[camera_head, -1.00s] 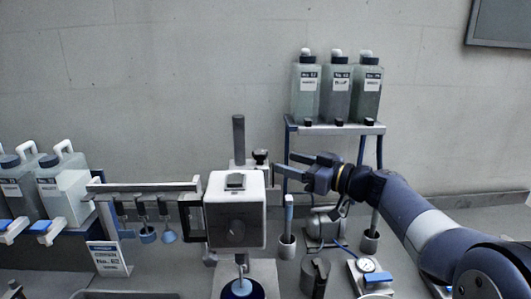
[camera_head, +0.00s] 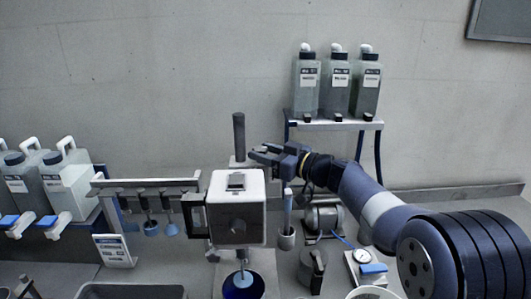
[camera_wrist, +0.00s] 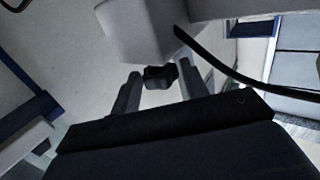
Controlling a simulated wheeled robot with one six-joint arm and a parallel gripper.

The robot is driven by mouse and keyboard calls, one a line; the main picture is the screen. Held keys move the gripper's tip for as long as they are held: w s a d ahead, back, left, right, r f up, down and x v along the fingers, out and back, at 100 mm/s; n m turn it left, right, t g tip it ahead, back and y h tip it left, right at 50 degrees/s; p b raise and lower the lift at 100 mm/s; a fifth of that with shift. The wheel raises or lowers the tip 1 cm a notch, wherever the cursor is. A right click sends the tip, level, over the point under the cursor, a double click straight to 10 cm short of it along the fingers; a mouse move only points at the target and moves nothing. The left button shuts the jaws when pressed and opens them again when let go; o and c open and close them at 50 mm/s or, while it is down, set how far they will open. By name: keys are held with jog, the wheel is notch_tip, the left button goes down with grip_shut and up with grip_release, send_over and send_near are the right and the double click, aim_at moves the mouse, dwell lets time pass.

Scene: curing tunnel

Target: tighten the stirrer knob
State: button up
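A black knob (camera_wrist: 160,76) shows in the wrist view beside the pale block of the stirrer. My gripper (camera_head: 257,154) is at the back right of the stirrer head, by the post. In the wrist view my gripper (camera_wrist: 157,78) has a finger on each side of the knob, with a visible gap at the left finger. The fingers hide the knob in the head view.
A shelf (camera_head: 335,125) with several bottles stands behind my arm. A rack (camera_head: 150,186) with hanging tools is left of the stirrer. A blue vessel (camera_head: 243,285) sits below it. A grey holder with a blue-topped rod (camera_head: 287,215) stands close right.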

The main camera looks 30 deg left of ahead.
jog(key=c, duration=0.6)
jog(key=shift+c, duration=0.2)
jog(key=t+b, duration=0.1)
jog(key=b, duration=0.2)
jog(key=shift+s+f+m, duration=0.1)
jog(key=shift+f+m, duration=0.2)
jog(key=shift+m, duration=0.1)
jog(key=shift+t+b, duration=0.4)
jog(key=shift+b, duration=0.45)
jog(key=m+t+b, duration=0.1)
jog(key=b, duration=0.2)
jog(key=shift+s+h, duration=0.15)
jog(key=shift+h, duration=0.15)
jog(key=m+t+b, duration=0.1)
jog(key=b, duration=0.1)
jog(key=m+t+h+b, duration=0.1)
jog(key=t+b, duration=0.1)
jog(key=shift+s+a+r, duration=0.1)
jog(key=shift+s+r+m+t+h+b, duration=0.15)
jog(key=shift+m+t+h+b, duration=0.45)
jog(key=shift+m+t+h, duration=0.4)
jog(key=shift+m+t, duration=0.3)
jog(key=shift+t, duration=0.3)
